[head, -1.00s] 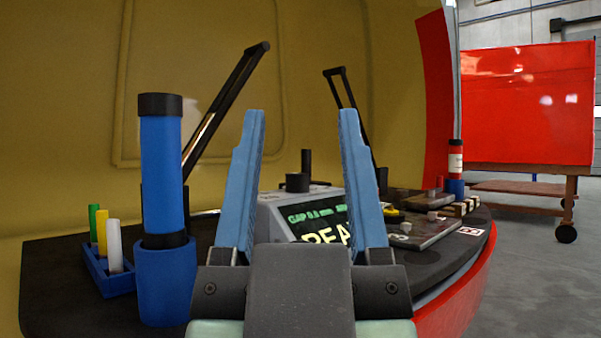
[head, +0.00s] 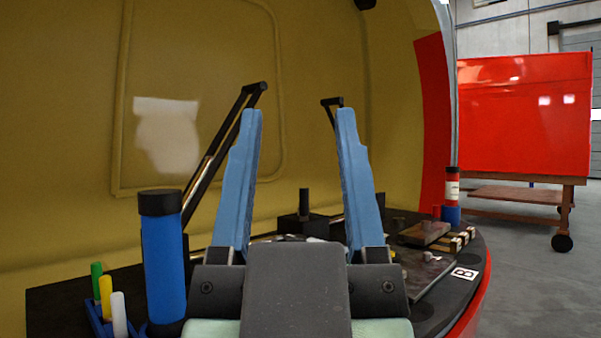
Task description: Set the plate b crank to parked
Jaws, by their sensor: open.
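A white label with a black B (head: 465,273) lies on the right edge of the dark bench top. Beside it is a flat grey metal plate (head: 432,277) with a small grey knob (head: 427,256) at its far end. I cannot tell whether this knob is part of the plate B crank, or how the crank is set. My gripper (head: 299,115) is open and empty in the middle of the head view, its two blue fingers upright and wide apart. It is left of the plate, and its right side hides part of the bench there.
A blue cylinder with a black cap (head: 162,265) stands at left beside a blue rack (head: 97,315) of coloured sticks. Two black-ended bars (head: 222,150) (head: 332,110) rise behind my fingers. A red-and-blue cylinder (head: 452,195) stands at the far right edge. Open floor lies right.

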